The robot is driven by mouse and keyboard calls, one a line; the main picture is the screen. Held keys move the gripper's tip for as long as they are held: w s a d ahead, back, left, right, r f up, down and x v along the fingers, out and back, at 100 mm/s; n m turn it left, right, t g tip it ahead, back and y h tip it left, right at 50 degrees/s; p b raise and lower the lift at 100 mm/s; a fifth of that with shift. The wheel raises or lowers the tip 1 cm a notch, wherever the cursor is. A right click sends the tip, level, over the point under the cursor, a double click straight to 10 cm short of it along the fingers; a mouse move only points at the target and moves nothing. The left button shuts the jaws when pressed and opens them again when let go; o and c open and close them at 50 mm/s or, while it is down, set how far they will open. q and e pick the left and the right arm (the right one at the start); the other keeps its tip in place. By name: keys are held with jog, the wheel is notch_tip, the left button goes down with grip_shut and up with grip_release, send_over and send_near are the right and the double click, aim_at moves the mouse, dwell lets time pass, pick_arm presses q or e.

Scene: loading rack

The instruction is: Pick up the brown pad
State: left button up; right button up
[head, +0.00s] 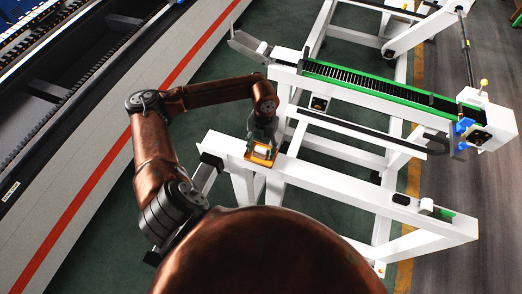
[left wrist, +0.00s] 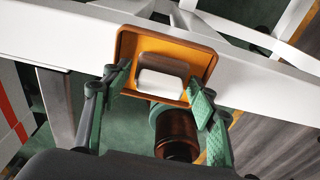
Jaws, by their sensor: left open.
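A small block with a grey-brown upper face and a white face (left wrist: 162,84) sits in a shallow orange-brown tray (left wrist: 207,62) on the white frame beam; I take the block to be the brown pad. In the head view the tray (head: 262,159) shows just under my left gripper (head: 262,143), which partly hides the block. In the left wrist view my left gripper (left wrist: 160,90) is open, with one green finger on each side of the block and gaps between. The fingertips overlap the tray's side edges; I cannot tell their height above it. My right gripper is not in view.
The white beam (head: 335,178) runs right to a small white part with a green piece (head: 434,209). Behind it stands a conveyor with green rails (head: 375,85) and a dark bar (head: 370,130). A dark rack (head: 70,75) lies at the left.

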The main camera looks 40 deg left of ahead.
aim_at(262, 148)
pick_arm(q)
jog(key=shift+c, duration=0.2)
jog(key=c, duration=0.9)
jog(key=shift+r+b, duration=0.4)
jog(key=shift+r, duration=0.1)
jog(key=shift+w+r+b, duration=0.2)
jog(key=shift+r+b, duration=0.45)
jog(key=shift+r, duration=0.45)
jog(key=w+d+r+b, duration=0.4)
jog(key=w+d+r, duration=0.2)
jog(key=w+r, duration=0.3)
jog(key=shift+w+d+r, duration=0.3)
jog(key=shift+w+r, duration=0.1)
jog(key=shift+w, duration=1.1)
